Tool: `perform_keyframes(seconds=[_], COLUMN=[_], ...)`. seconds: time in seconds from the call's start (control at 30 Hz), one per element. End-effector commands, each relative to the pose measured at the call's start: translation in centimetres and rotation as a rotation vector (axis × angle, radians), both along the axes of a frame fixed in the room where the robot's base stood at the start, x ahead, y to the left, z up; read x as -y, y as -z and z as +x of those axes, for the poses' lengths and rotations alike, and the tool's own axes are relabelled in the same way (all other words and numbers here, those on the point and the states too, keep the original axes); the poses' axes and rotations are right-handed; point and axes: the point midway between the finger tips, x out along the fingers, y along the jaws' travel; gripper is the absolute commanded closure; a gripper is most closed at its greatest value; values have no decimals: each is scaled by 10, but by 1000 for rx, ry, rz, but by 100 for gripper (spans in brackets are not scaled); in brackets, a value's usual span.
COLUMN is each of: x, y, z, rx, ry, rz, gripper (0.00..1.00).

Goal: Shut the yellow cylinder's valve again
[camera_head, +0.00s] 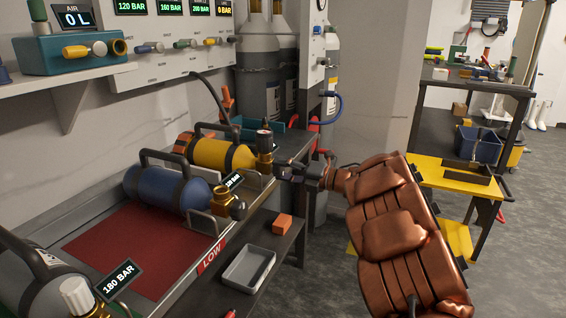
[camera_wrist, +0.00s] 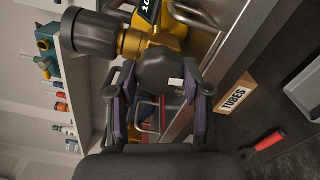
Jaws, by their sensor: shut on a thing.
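The yellow cylinder (camera_head: 212,154) lies on its side in the rack on the bench, with a black band and a carry handle. Its brass valve (camera_head: 264,158) faces right, with a dark upright cap on top. In the wrist view the brass valve body (camera_wrist: 135,42) fills the top, and a dark round knob (camera_wrist: 165,68) sits between my fingers. My gripper (camera_head: 288,172) is at the valve's right side, with its two fingers closed on opposite sides of the knob. The gripper also shows in the wrist view (camera_wrist: 160,82). The knob's turn position cannot be told.
A blue cylinder (camera_head: 160,188) with its own brass valve lies in front of the yellow one. A grey cylinder (camera_head: 40,285) is nearest. Tall grey cylinders (camera_head: 258,75) stand behind.

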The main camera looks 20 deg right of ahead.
Motion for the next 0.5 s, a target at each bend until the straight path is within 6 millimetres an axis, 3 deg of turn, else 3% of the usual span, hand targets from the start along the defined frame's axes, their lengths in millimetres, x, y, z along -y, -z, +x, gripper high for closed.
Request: perform_keyframes(seconds=[0.5], x=[1], y=[-6], z=[0], rx=[-350], ry=[2], rz=[350], gripper=[86])
